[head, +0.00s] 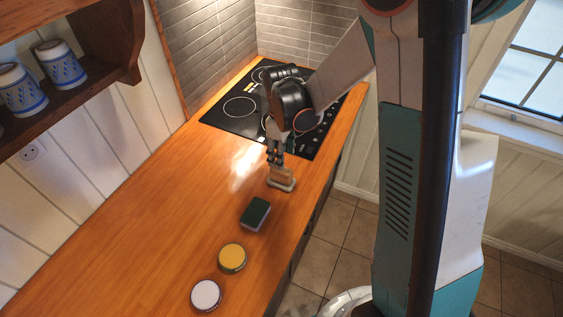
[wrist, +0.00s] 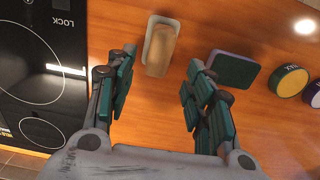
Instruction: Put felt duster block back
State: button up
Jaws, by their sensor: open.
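The felt duster block (head: 281,180) looks like a tan wooden grip on a pale grey base. It stands on the wooden counter near the front edge, close to the cooktop. In the wrist view the block (wrist: 161,48) shows beyond the open fingers, roughly in line with the gap between them. My gripper (head: 275,160) is open and empty, pointing down just above the block in the head view. In the wrist view my gripper (wrist: 158,80) has green-padded fingers spread wide, with no visible contact on the block.
A dark green-topped sponge-like block (head: 255,213), a yellow round tin (head: 232,257) and a white-topped tin (head: 206,294) line the counter (head: 130,215). A black cooktop (head: 232,122) lies behind. Mugs (head: 60,66) stand on a wall shelf. The counter's left side is clear.

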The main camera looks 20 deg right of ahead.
jog(key=s+r+m+t, duration=0.2)
jog(key=s+r, duration=0.2)
jog(key=r, duration=0.4)
jog(key=s+r+m+t, duration=0.1)
jog(key=s+r+m, duration=0.15)
jog(key=r, duration=0.45)
jog(key=s+r+m+t, duration=0.4)
jog(key=s, duration=0.8)
jog(key=shift+r, duration=0.4)
jog(key=shift+m, duration=0.25)
notch_tip(320, 180, down, 12)
jog(key=b, duration=1.1)
